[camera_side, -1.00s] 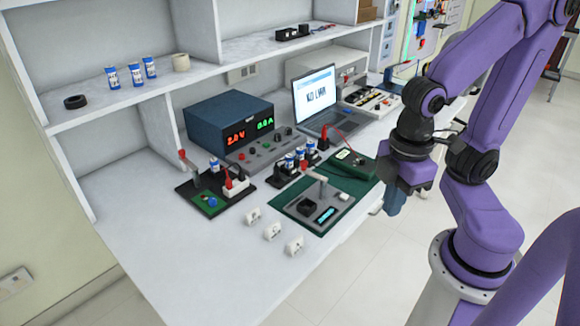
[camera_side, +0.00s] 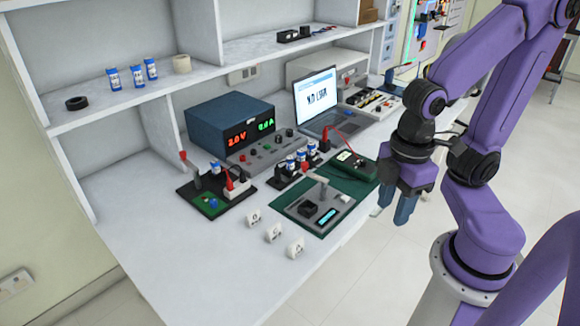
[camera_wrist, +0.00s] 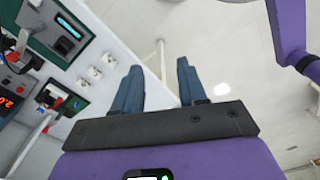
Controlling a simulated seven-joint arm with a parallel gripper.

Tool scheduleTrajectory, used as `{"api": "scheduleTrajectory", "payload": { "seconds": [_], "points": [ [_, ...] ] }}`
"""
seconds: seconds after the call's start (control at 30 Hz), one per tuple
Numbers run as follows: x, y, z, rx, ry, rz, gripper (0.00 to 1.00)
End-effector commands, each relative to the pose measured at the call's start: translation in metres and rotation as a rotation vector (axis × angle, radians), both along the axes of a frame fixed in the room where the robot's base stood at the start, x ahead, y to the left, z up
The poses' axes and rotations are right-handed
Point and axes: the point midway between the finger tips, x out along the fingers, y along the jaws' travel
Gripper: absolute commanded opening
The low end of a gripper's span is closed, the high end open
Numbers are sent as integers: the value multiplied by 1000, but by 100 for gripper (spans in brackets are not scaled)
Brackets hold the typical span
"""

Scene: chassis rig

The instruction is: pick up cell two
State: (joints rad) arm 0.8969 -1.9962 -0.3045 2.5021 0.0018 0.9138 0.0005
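Several blue-and-white cells stand upright in a black holder (camera_side: 283,181) in the middle of the bench, including a front one (camera_side: 290,163), a middle one (camera_side: 301,155) and a back one (camera_side: 312,149). I cannot read which of them is cell two. Another blue-and-white cell (camera_side: 214,166) is on the board at left. My gripper (camera_side: 394,212) hangs fingers down beyond the bench's right edge, apart from all cells. In the wrist view its fingers (camera_wrist: 159,64) are spread, with nothing between them.
A green mat with a grey fixture (camera_side: 325,213), a green meter box (camera_side: 348,165) and three white number tags (camera_side: 273,233) lie between my gripper and the bench's left part. A power supply (camera_side: 230,124) and laptop (camera_side: 318,103) stand behind. More cells stand on the shelf (camera_side: 132,76).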

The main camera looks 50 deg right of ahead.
Motion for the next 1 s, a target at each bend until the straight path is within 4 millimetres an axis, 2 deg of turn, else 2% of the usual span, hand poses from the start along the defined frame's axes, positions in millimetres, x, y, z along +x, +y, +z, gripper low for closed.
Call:
{"api": "scheduleTrajectory", "payload": {
  "seconds": [0.03, 0.07, 0.33, 0.47, 0.57, 0.8, 1.0],
  "points": [
    [0, 0, 0, 0, 0, 0, 59],
    [0, 0, 0, 0, 0, 0, 63],
    [1, 0, 0, -1, 0, 0, 63],
    [15, 5, 0, -32, -13, 12, 63],
    [42, 13, -1, -91, -35, 37, 63],
    [134, 31, -10, -295, -84, 126, 63],
    [210, 36, -26, -471, -94, 202, 63]
  ]
}}
